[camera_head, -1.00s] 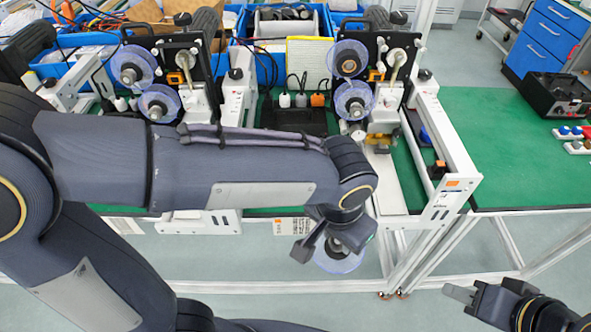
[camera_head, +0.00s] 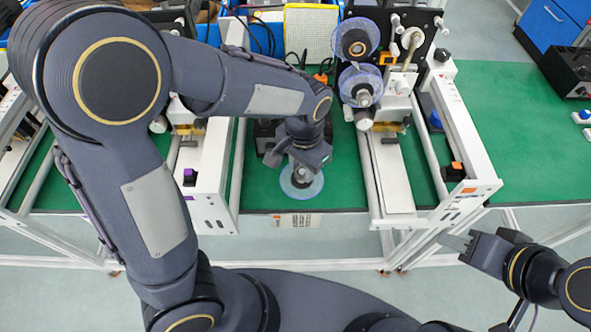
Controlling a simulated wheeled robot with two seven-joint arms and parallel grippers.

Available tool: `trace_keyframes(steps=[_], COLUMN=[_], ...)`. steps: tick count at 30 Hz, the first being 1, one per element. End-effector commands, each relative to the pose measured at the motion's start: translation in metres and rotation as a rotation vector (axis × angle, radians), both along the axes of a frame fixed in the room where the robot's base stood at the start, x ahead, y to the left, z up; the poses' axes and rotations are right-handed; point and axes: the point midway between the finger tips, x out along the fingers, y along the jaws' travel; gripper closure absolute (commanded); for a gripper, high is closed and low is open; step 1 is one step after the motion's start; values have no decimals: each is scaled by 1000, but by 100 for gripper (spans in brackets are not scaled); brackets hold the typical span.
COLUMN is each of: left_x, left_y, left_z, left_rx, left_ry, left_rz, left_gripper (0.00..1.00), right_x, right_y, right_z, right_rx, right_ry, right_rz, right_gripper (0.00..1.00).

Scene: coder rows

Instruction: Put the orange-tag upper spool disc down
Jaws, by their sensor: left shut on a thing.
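A translucent bluish spool disc (camera_head: 301,190) with a dark hub hangs below my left gripper (camera_head: 298,167), which is shut on it. The disc is over the green table top near its front edge; whether it touches the table I cannot tell. The gripper hides part of the disc. The coder with the orange tag (camera_head: 468,190) stands to the right. It carries an upper spool (camera_head: 369,29) and a lower spool (camera_head: 348,84). My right gripper (camera_head: 455,242) is in front of the table at lower right, with nothing seen in it; its finger gap is not clear.
A second coder with a purple tag (camera_head: 187,200) stands left of the disc, partly behind my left arm. Green table shows between the two coders. A black box (camera_head: 566,68) stands at the far right on open green table (camera_head: 520,130). Blue bins are at the back.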

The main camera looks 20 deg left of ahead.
Motion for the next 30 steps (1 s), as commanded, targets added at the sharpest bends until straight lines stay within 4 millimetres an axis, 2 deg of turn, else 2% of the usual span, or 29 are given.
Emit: trace_keyframes(steps=[3, 11, 16, 26, 27, 30], left_x=[9, 20, 20, 20, 20, 20], left_y=[10, 22, 21, 21, 21, 21], left_z=[-17, -36, -61, -66, -66, -66], left_rx=[1, 1, 0, -2, -2, -2], left_ry=[2, 2, 2, -1, -1, -1], left_rz=[2, 3, 0, 0, 0, 0], left_gripper=[98, 98, 98, 98, 69, 56], right_x=[0, 0, 0, 0, 0, 0], right_y=[0, 0, 0, 0, 0, 0], right_z=[1, 1, 0, 0, -1, 0], right_rx=[0, 0, 0, 0, 0, 0], right_ry=[0, 0, 0, 0, 0, 0], right_rz=[0, 0, 0, 0, 0, 0], right_gripper=[64, 64, 64, 64, 64, 64])
